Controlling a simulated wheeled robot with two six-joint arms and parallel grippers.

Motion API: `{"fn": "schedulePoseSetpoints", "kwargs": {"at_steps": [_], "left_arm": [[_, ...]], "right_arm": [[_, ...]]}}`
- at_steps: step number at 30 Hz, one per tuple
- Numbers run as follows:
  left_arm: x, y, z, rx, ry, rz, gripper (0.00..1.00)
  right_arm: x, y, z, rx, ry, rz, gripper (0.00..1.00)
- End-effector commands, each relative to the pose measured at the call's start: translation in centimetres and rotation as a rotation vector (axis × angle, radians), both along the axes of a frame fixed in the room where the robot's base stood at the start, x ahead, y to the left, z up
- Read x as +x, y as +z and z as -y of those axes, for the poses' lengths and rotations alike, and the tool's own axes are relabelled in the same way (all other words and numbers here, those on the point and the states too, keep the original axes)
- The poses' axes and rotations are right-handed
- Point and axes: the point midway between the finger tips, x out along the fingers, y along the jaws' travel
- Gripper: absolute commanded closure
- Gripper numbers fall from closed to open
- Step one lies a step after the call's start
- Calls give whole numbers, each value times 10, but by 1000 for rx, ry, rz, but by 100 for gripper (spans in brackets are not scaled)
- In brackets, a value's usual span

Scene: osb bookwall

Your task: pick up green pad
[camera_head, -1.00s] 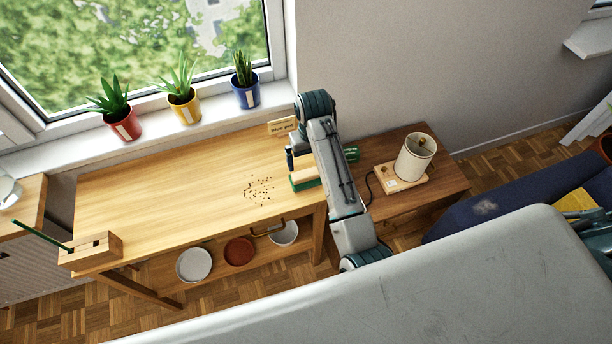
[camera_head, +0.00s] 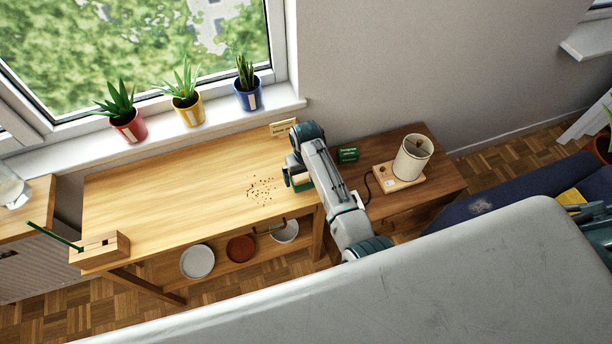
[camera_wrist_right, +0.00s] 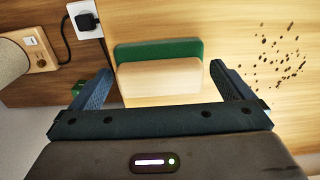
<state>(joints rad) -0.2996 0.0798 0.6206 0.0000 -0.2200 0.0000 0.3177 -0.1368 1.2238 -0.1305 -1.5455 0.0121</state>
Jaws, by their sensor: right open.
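A block with a green pad (camera_wrist_right: 158,48) and a pale wooden body (camera_wrist_right: 160,78) lies at the right end of the wooden table. In the head view only a sliver of its green edge (camera_head: 303,187) shows beside my right gripper (camera_head: 291,178), and the rest is hidden. In the wrist view my right gripper (camera_wrist_right: 160,72) is open, with one finger on each side of the block. Nothing shows held between the fingers. Whether they touch the block cannot be told. My left gripper is not in view.
Dark crumbs (camera_head: 261,190) lie left of the block. A green box (camera_head: 347,154) and a lamp (camera_head: 412,157) stand on the side table at right. A slotted wooden block (camera_head: 100,251) sits at the table's left end.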

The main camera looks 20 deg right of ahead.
Motion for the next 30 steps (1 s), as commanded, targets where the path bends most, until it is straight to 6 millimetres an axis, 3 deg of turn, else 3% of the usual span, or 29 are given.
{"fn": "schedulePoseSetpoints", "kwargs": {"at_steps": [9, 15, 30], "left_arm": [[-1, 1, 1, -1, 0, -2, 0], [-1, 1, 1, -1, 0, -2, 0], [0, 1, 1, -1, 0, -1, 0]], "right_arm": [[0, -5, 0, 0, 0, 2, 2], [0, -5, 0, 1, 0, 1, 37], [9, 6, 0, 0, 0, 1, 37]]}}
